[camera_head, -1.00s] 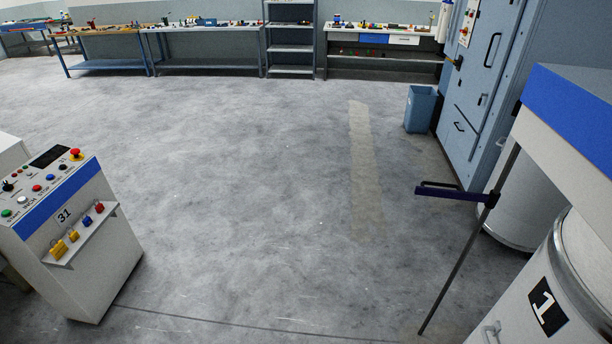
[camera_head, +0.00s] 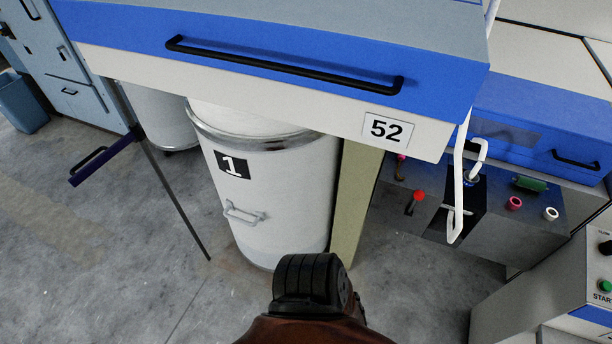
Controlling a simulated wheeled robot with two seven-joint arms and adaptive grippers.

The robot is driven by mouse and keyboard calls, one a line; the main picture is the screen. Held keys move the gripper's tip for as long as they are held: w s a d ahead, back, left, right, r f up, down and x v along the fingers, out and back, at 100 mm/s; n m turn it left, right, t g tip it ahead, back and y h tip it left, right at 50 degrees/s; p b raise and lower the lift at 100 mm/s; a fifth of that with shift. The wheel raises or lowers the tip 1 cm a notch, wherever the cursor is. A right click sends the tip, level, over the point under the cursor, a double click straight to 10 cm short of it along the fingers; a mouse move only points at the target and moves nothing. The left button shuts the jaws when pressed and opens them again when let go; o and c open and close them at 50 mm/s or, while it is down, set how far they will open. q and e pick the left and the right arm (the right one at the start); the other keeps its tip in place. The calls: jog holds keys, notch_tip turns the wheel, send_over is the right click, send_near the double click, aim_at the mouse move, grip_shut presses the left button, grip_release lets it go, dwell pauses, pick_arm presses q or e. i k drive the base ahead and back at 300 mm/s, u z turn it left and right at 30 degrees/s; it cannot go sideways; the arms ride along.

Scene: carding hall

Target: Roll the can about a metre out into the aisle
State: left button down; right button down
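The can (camera_head: 285,195) is a tall white cylinder with a metal rim, a black label with a white 1 and a metal handle (camera_head: 245,215) low on its front. It stands upright on the floor, partly beneath the blue and white front of machine 52 (camera_head: 250,85), which hides part of its top. Pale material shows inside the rim. A brown and black part of my own body rises at the bottom centre, in front of the can's foot. No gripper fingers show.
A thin dark post with a purple-ended arm (camera_head: 100,160) stands left of the can. A second white can (camera_head: 160,115) is behind it. Clear grey floor (camera_head: 100,270) lies to the left. A control box (camera_head: 460,210) and a console (camera_head: 570,280) stand right.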

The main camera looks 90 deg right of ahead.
aim_at(277, 182)
jog(key=z, duration=2.75)
jog(key=i, duration=0.15)
jog(key=u, duration=3.1)
jog(key=k, duration=1.15)
jog(key=z, duration=0.75)
